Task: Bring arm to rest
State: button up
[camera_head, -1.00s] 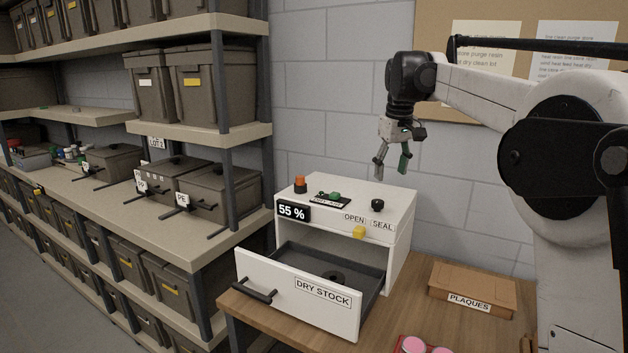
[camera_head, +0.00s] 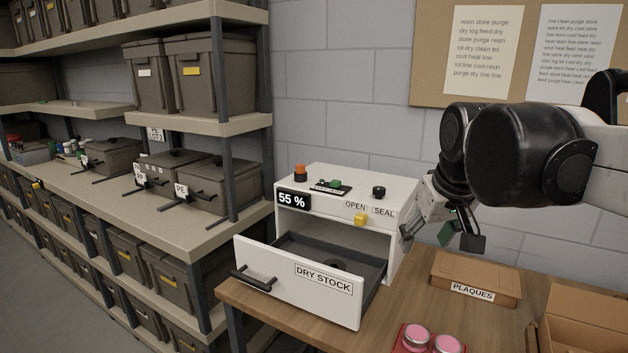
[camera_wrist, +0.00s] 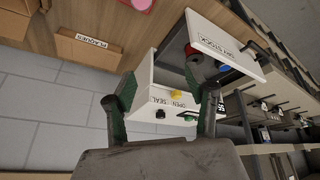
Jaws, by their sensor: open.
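My gripper (camera_head: 426,233) is open and empty, just right of the white dry stock cabinet (camera_head: 403,245), above the wooden table. My black and white arm reaches in from the right of the head view. In the wrist view my gripper's two fingers (camera_wrist: 161,108) are spread, with the cabinet beyond them. The cabinet's drawer (camera_head: 290,292), labelled DRY STOCK, is pulled out. A dark round thing (camera_head: 335,264) lies inside it, partly hidden by the drawer front. The cabinet display reads 55 %, and a yellow switch (camera_head: 361,219) sits under the OPEN label.
A closed PLAQUES box (camera_head: 477,277) lies on the table below my gripper. An open cardboard box (camera_head: 585,330) stands at the front right. Pink-topped jars (camera_head: 416,336) sit in a red holder. Shelves with several grey bins (camera_head: 205,190) fill the left.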

jog(key=s+f+m+t+b, duration=0.1)
jog(key=s+f+t+b, duration=0.1)
jog(key=s+f, duration=1.3)
jog(key=shift+s+f+m, duration=0.25)
jog(key=shift+f+m, duration=0.1)
jog(key=shift+m, duration=0.05)
jog(key=shift+c, duration=0.4)
